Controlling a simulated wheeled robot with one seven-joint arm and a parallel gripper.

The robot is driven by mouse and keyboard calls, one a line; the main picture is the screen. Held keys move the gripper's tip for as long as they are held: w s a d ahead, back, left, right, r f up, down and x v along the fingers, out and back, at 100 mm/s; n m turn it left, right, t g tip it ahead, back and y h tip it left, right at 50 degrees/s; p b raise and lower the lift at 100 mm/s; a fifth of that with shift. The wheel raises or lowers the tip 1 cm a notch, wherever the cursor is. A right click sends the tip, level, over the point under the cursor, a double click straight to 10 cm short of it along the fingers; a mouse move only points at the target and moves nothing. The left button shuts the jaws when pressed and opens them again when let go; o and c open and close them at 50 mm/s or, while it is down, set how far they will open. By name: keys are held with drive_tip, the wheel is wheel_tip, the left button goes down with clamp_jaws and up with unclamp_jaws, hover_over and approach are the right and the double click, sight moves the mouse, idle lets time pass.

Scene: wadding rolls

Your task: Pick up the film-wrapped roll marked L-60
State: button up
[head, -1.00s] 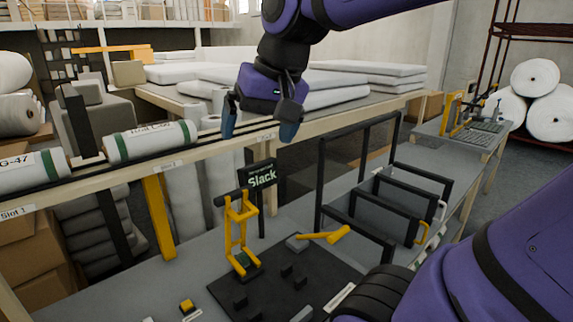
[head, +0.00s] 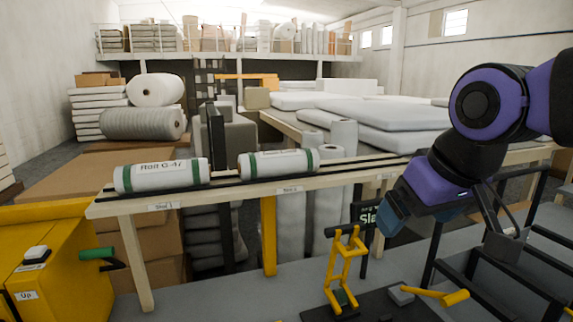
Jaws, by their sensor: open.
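No roll with a readable L-60 mark is in view. On the long rack, a white wrapped roll with green bands, marked Roll G-47 (head: 161,176), lies at Slot 1 (head: 163,206). A second white roll with green bands (head: 278,163) lies right of it at Slot 2 (head: 290,190); its print is too small to read surely.
A yellow cabinet (head: 50,265) with a green-handled lever stands at the lower left. A yellow stand (head: 344,268), a yellow-handled tool (head: 435,295) and dark frames (head: 525,275) are on the grey bench below my gripper. The rack right of the second roll looks bare.

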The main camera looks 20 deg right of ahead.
drive_tip(key=shift+o, duration=0.3)
wheel_tip(320, 180, up, 7)
drive_tip(key=n+g, duration=0.4)
drive_tip(key=n, duration=1.4)
hover_over(276, 163)
drive_tip(key=w+d, duration=0.1)
drive_tip(key=w, duration=0.1)
drive_tip(key=shift+d, duration=0.1)
drive_tip(key=shift+w+f, duration=0.1)
drive_tip(key=shift+w, duration=0.05)
drive_tip(key=shift+f, duration=0.4)
drive_tip(key=f, duration=0.9)
drive_tip(key=shift+w+a+f, duration=0.2)
drive_tip(key=shift+w+f, duration=0.2)
